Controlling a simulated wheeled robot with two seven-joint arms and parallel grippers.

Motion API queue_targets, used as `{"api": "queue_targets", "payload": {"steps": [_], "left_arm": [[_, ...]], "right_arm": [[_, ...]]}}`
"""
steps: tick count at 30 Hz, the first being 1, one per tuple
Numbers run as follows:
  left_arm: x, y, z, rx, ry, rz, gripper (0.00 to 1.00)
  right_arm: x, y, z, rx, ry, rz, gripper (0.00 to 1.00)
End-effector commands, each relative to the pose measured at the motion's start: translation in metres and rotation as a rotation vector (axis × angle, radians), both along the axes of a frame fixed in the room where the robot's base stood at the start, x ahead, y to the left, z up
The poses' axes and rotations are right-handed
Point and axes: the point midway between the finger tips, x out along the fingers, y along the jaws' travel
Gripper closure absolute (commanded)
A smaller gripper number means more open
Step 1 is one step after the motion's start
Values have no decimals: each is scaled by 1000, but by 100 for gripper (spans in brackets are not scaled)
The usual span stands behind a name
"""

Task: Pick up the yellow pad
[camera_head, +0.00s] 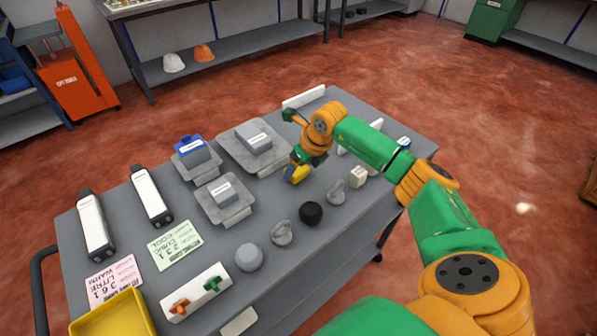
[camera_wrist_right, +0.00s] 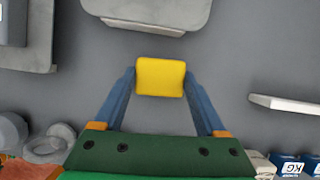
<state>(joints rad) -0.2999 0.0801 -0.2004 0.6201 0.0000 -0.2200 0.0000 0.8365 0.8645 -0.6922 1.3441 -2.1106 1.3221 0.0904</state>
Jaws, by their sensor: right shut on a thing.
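The yellow pad (camera_wrist_right: 160,77) is a small block held between the two blue fingertips of my right gripper (camera_wrist_right: 160,82) in the right wrist view. In the head view the pad (camera_head: 297,173) shows partly at the tip of my right gripper (camera_head: 300,166), over the right half of the grey table. I cannot tell whether the pad is clear of the table top. My left gripper is not in view.
Grey plates with boxes (camera_head: 253,143) lie left of the gripper. A black ball (camera_head: 311,213), a grey ball (camera_head: 249,257) and grey hook-like pieces stand along the near edge. A yellow tray (camera_head: 113,317) is at the front left corner. Bare table shows between plates and balls.

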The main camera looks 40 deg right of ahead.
Motion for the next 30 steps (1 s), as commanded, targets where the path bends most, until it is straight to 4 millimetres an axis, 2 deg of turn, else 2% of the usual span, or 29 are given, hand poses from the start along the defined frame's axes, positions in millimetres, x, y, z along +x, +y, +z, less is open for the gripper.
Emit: {"api": "queue_targets", "payload": {"steps": [3, 9, 15, 18, 21, 29, 30], "left_arm": [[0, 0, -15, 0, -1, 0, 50], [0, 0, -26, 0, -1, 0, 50], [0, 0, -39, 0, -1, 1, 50], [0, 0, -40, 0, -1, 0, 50], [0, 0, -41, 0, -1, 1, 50], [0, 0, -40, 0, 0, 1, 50], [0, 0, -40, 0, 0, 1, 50]], "right_arm": [[3, 4, 21, 0, -9, 3, 79], [18, 49, 76, 1, -9, 5, 79], [37, 103, 102, 0, -2, 3, 79], [42, 120, 111, -1, -1, 2, 79], [46, 129, 116, 0, -1, 0, 79], [47, 132, 118, -1, 0, -1, 79], [47, 132, 118, -1, 0, -1, 29]]}}
